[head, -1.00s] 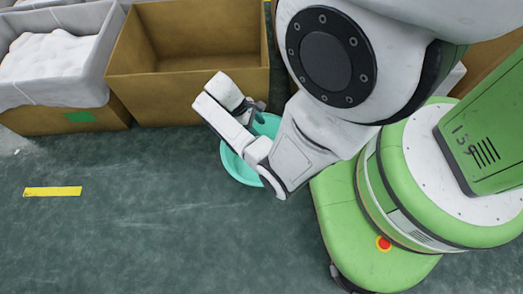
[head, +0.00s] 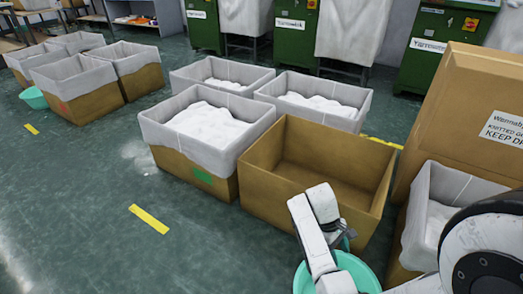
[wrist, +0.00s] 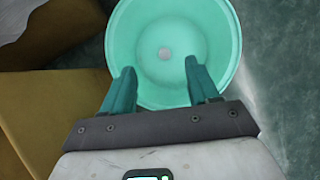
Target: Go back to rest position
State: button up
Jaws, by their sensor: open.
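My gripper (wrist: 163,82) is open and empty in the wrist view, its two teal fingers apart. A round teal tub (wrist: 205,30) lies beyond and beneath the fingers, with a pale round spot in its bottom. I cannot tell whether the fingers touch it. In the head view the tub (head: 362,272) stands on the floor in front of an empty brown box, partly hidden by my white arm. My gripper (head: 346,240) shows there only in part, over the tub.
The empty brown box (head: 262,200) is close beside my arm. Lined boxes of white material (head: 190,160) stand behind and left, another lined box (head: 425,215) at right. A second teal tub (head: 34,98) is far left. Green floor (head: 90,215) at front left is clear.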

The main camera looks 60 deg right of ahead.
jog(key=w+a+r+n+t+h, duration=0.2)
jog(key=w+a+r+t+h, duration=0.15)
jog(key=w+a, duration=0.8)
jog(key=a+r+n+t+y, duration=0.1)
jog(key=a+r+t, duration=0.15)
jog(key=a, duration=0.45)
jog(key=a+r+n+t, duration=0.1)
jog(key=a+r, duration=0.3)
jog(key=a, duration=0.2)
notch_tip(320, 180, up, 33)
jog(key=p, duration=3.3)
